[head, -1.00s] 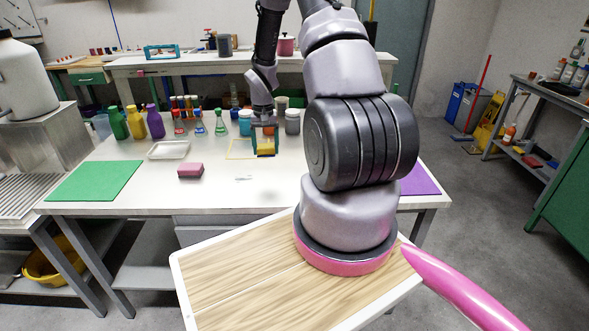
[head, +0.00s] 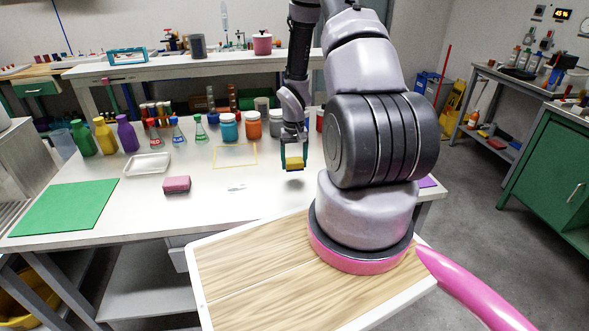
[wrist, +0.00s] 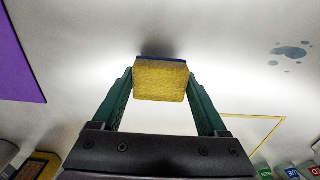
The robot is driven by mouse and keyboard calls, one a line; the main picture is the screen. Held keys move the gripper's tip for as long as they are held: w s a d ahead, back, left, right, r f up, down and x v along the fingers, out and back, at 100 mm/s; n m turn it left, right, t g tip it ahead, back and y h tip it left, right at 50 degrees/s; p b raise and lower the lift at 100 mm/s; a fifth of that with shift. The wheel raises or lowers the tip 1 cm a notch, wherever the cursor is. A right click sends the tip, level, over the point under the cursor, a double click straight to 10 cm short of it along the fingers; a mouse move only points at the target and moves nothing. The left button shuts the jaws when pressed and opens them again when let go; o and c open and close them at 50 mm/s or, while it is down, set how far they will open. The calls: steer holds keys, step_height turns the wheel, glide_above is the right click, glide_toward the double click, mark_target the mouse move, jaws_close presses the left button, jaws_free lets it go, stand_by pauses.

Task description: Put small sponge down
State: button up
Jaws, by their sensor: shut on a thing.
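The small sponge (head: 295,163) is yellow, and its blue side shows in the wrist view (wrist: 160,82). My gripper (head: 293,160) is shut on it, with one green finger on each side. It holds the sponge over the white table (head: 240,200); a shadow lies just below it, so it seems a little above the top. The sponge is to the right of a yellow outlined square (head: 236,156), which is empty. A pink sponge (head: 176,184) lies farther left on the table.
A white tray (head: 147,165) and a green mat (head: 65,207) are at left. Several bottles, flasks and jars (head: 228,127) line the back. A purple mat (wrist: 20,50) is at the right end. A wet patch (wrist: 292,50) marks the table.

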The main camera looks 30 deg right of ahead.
mark_target(294, 168)
steer(key=shift+f, duration=1.45)
steer(key=shift+f, duration=0.1)
steer(key=o, duration=1.2)
